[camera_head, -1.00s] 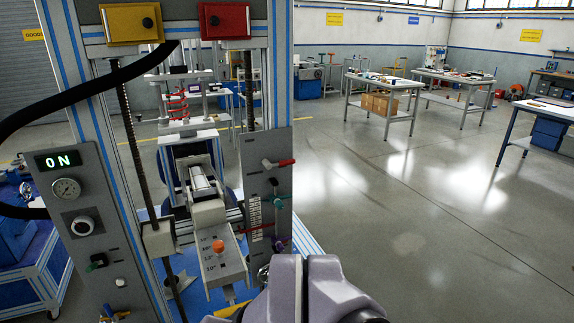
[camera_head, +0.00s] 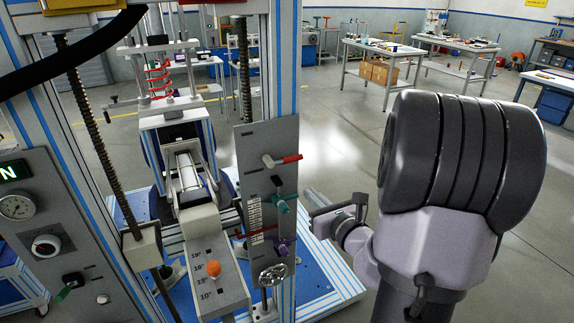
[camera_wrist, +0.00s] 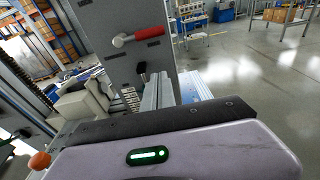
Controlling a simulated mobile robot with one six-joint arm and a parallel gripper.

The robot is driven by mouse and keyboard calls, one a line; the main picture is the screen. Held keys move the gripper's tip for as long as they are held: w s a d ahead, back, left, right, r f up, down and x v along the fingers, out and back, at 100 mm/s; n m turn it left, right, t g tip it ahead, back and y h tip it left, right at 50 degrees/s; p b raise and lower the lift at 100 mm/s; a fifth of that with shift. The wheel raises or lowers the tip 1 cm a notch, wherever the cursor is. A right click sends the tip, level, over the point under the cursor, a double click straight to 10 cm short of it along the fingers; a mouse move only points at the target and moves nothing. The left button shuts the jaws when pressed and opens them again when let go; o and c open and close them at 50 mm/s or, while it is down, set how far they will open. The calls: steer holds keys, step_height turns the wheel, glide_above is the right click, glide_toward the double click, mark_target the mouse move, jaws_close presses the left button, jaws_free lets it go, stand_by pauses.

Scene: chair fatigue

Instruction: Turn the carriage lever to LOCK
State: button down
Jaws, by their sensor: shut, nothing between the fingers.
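A grey panel (camera_head: 262,215) on the machine's right column carries several levers. The top one is a red-handled lever (camera_head: 282,160), its handle pointing right, roughly level; it also shows in the wrist view (camera_wrist: 148,33). Below it are a teal-handled lever (camera_head: 281,206) and a purple-handled lever (camera_head: 280,247). I cannot read which is the carriage lever or where LOCK is marked. My gripper (camera_head: 322,214) is shut and empty, just right of the panel, beside the teal lever and apart from the red one. Its fingers show in the wrist view (camera_wrist: 158,92).
A handwheel (camera_head: 273,274) sits low on the panel. The carriage with an orange knob (camera_head: 213,267) stands left of it. A threaded rod (camera_head: 90,130) and a control panel (camera_head: 40,220) stand further left.

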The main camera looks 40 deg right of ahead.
mark_target(287, 160)
steer(key=shift+a, duration=0.1)
steer(key=b+x, duration=0.2)
steer(key=x, duration=0.8)
steer(key=shift+w, duration=0.15)
steer(key=r, duration=0.2)
steer(key=s+r, duration=0.1)
steer(key=r, duration=0.1)
steer(key=shift+a, duration=0.15)
